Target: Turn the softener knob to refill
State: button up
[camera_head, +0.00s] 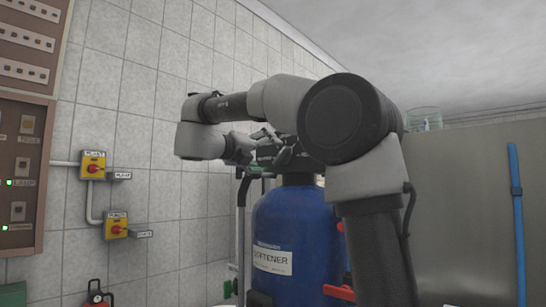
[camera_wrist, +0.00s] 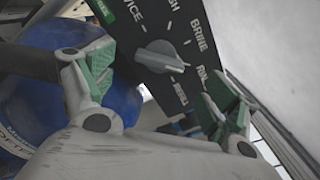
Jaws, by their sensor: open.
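The softener knob (camera_wrist: 160,57) is a grey pointer knob on a black dial panel (camera_wrist: 130,32). Labels around it include one ending in "VICE", "BRINE", one starting "RIN" and a small one below that I cannot read surely. The knob's long axis lies nearly level, its right end towards the "RIN" label. My gripper (camera_wrist: 160,88) is open, its green-padded fingers spread to either side of the knob, with nothing between them clearly touched. In the head view my gripper (camera_head: 262,147) is above the blue softener tank (camera_head: 290,225); the knob is hidden there.
Yellow switch boxes with red handles (camera_head: 93,166) are on the tiled wall at left, beside a brown control panel (camera_head: 25,140). A blue pole (camera_head: 517,220) stands at right before a grey panel (camera_head: 460,200). A red handle (camera_head: 340,292) is low beside the tank.

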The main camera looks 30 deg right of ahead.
aim_at(278, 155)
jog(key=x, duration=0.6)
jog(key=shift+w+d, duration=0.1)
jog(key=shift+d, duration=0.25)
jog(key=shift+c, duration=0.5)
jog(key=c, duration=0.9)
